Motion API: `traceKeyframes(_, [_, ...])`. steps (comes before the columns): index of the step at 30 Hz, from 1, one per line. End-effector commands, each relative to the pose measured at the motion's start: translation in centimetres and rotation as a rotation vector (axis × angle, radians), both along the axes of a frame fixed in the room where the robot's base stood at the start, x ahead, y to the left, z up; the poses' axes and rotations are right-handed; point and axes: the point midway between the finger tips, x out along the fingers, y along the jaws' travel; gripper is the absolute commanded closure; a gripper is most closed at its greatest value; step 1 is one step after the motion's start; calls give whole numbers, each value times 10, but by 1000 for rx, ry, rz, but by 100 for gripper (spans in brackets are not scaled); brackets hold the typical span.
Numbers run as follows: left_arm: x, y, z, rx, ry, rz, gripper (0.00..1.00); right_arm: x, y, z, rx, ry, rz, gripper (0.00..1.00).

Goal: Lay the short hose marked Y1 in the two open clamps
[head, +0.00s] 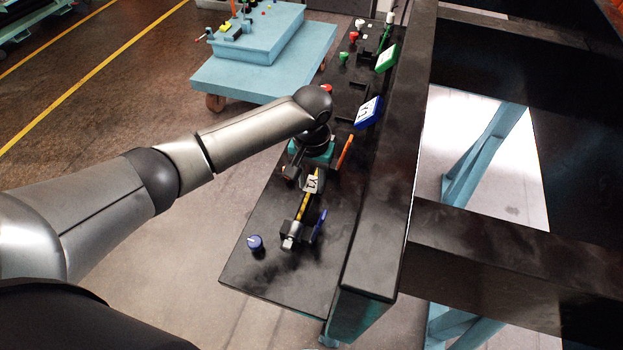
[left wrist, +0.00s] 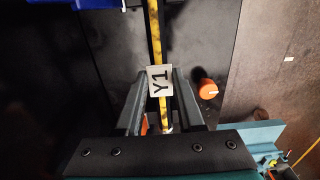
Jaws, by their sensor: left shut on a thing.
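The short hose (head: 301,207) is yellow and black, with a white tag reading Y1 (head: 312,183). My left gripper (head: 308,172) is shut on the hose beside the tag; in the left wrist view the hose (left wrist: 155,30) runs up between the fingers. The hose's near end lies at a black clamp (head: 306,228) with a blue lever (head: 320,222); I cannot tell whether it is seated. My right gripper is out of view.
A blue Y1 sign (head: 368,112) and a green sign (head: 386,58) stand along the dark bench (head: 262,272). A blue cap (head: 255,243) sits at the near left, a red one (head: 326,89) farther back. A tall black beam (head: 385,220) borders the right. A blue cart (head: 262,75) stands behind.

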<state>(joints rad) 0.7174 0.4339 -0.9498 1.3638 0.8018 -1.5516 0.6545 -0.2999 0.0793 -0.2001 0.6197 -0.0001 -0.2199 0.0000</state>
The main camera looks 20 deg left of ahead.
Motion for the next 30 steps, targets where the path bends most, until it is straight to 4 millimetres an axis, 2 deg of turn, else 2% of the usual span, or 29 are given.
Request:
traceKeyframes(11, [0, 0, 0, 0, -1, 0, 100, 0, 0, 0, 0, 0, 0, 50])
traceKeyframes(30, [0, 0, -16, 0, -1, 1, 100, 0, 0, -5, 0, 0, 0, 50])
